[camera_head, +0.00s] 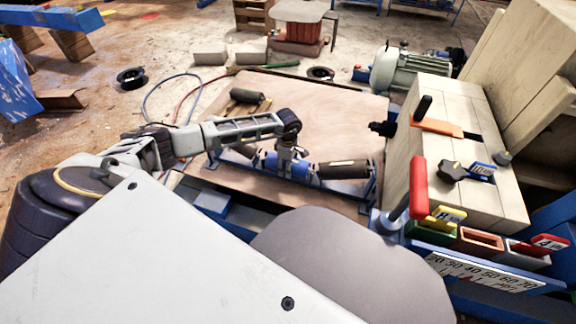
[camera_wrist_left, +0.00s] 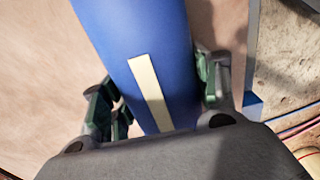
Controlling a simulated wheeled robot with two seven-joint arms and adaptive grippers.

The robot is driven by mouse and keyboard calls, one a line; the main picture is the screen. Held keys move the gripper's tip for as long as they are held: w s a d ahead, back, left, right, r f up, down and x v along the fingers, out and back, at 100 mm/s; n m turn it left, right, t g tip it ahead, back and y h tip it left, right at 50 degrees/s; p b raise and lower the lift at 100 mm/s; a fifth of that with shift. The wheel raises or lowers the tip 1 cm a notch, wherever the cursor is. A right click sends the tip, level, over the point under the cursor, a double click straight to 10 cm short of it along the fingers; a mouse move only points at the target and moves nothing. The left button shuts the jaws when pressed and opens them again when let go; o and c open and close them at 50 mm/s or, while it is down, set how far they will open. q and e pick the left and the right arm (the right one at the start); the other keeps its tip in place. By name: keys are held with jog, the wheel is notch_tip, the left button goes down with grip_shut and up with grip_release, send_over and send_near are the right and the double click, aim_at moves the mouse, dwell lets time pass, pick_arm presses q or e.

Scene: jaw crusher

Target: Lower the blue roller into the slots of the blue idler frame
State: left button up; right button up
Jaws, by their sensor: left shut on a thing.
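The blue roller (camera_head: 299,169) is in the middle of the board in the head view, between two dark rollers. In the left wrist view the blue roller (camera_wrist_left: 135,30) with a cream strip runs between green-padded fingers. My left gripper (camera_head: 287,157) reaches down from above and is shut on it. The blue idler frame (camera_head: 371,187) stands on the board around and under the rollers. My gripper and the roller hide its middle slots, so I cannot tell whether the roller ends sit in them. My right gripper is not in view.
A dark roller (camera_head: 343,170) lies at the frame's right end. Another loose dark roller (camera_head: 247,96) lies on the wooden board (camera_head: 325,105) farther back. A wooden block stand (camera_head: 450,185) with a red-handled lever (camera_head: 418,188) stands at the right. The back of the board is mostly clear.

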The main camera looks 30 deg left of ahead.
pick_arm(q)
jog(key=o, duration=1.6)
jog(key=shift+o, duration=0.9)
jog(key=shift+r, duration=0.6)
notch_tip(320, 180, up, 11)
jog(key=shift+f, duration=0.1)
